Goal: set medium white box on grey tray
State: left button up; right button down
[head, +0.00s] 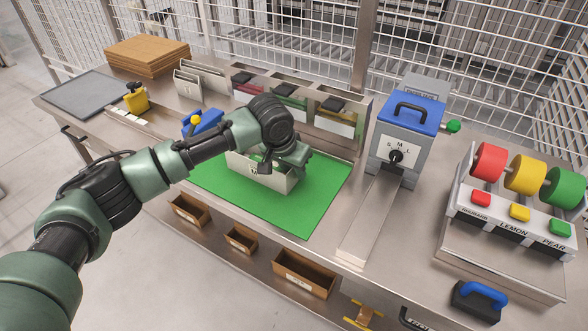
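A white box (278,184) stands on the green mat (318,205) in the middle of the bench. My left arm reaches in from the left, and its gripper (268,165) is at the top of the box. The arm's wrist hides much of the box's inside and far side. The fingers are too hidden to tell whether they grip the box wall. The grey tray (82,92) lies flat and empty at the far left end of the bench. My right gripper is not in view.
Stacked brown sheets (147,56), a yellow item (136,98) and a blue item (203,123) stand left of the mat. A blue-topped machine (406,130) with a chute stands right, beside colored rolls (525,175). Bins line the back. Brown drawers (303,279) sit below the front edge.

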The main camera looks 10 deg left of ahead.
pick_arm(q)
jog(key=shift+b+v, duration=0.45)
jog(key=shift+v, duration=3.45)
